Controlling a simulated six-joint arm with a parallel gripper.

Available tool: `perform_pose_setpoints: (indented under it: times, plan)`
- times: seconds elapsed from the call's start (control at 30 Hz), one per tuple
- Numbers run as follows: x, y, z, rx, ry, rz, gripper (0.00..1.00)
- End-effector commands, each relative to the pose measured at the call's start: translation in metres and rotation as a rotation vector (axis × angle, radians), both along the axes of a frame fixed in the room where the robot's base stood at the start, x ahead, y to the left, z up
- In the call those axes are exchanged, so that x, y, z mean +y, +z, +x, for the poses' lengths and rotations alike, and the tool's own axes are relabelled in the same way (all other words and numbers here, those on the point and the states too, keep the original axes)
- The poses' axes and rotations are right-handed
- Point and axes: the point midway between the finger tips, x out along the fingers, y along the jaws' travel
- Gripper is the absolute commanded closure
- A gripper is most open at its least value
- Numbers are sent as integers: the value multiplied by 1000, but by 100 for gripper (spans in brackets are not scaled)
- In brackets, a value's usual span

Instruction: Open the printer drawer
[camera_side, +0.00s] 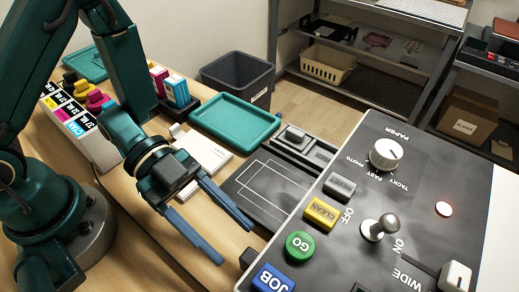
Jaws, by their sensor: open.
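My gripper (237,244) is open, its two long blue fingers apart with nothing between them. It is pointed down and right, over the wooden table in front of the black flat panel. A dark panel with a white outlined rectangle (268,187) lies just beyond the fingertips. The large dark control console (400,190), with its buttons, knob and lever, fills the right side. I cannot tell which part is the printer drawer or whether it is open. A small dark block (248,258) sits at the console's left edge, near the fingertips.
A teal tray (235,122) and white paper stack (203,152) lie behind my gripper. Ink cartridges and bottles (78,125) stand at left. A grey bin (238,76) and shelves (375,65) are at the back. Bare table (185,235) shows below my gripper.

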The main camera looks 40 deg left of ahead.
Motion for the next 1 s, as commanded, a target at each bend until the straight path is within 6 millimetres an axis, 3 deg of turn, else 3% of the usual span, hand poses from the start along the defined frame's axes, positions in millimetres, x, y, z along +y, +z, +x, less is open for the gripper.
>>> perform_pose_setpoints:
  times: [0.23,0.6,0.63,0.77,1.0]
  plan:
    - [-22,-9,-1,0,-2,0,40]
    - [-27,-11,0,-1,2,1,40]
    - [-27,-11,0,-2,1,1,48]
    - [-27,-11,0,-2,1,1,97]
    - [-27,-11,0,-1,1,1,100]
